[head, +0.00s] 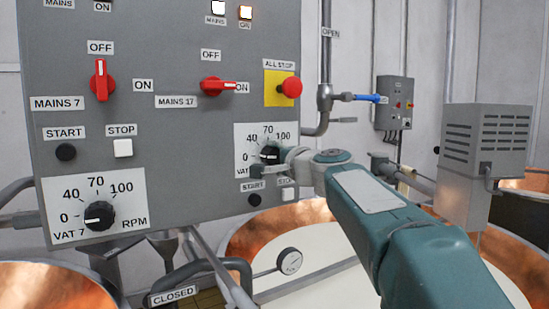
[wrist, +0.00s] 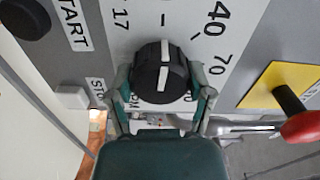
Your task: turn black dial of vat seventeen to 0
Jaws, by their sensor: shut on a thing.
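The black dial of vat seventeen (head: 269,154) sits on a white scale plate (head: 245,137) marked 0, 40, 70 and 100, low on the grey panel. In the wrist view the black dial (wrist: 160,72) shows a white pointer line aimed up at a tick; the number at that tick is out of view. In the head view its pointer is hard to make out. My gripper (head: 276,162) reaches in from the right. In the wrist view my gripper (wrist: 163,82) has one finger on each side of the dial and is shut on it.
START (head: 254,200) and STOP (head: 288,194) buttons are just below the dial. The red all-stop button (head: 291,87) is above right. The red MAINS 17 switch (head: 217,86) points to ON. The VAT 7 dial (head: 99,216) is at left. Copper vats stand below.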

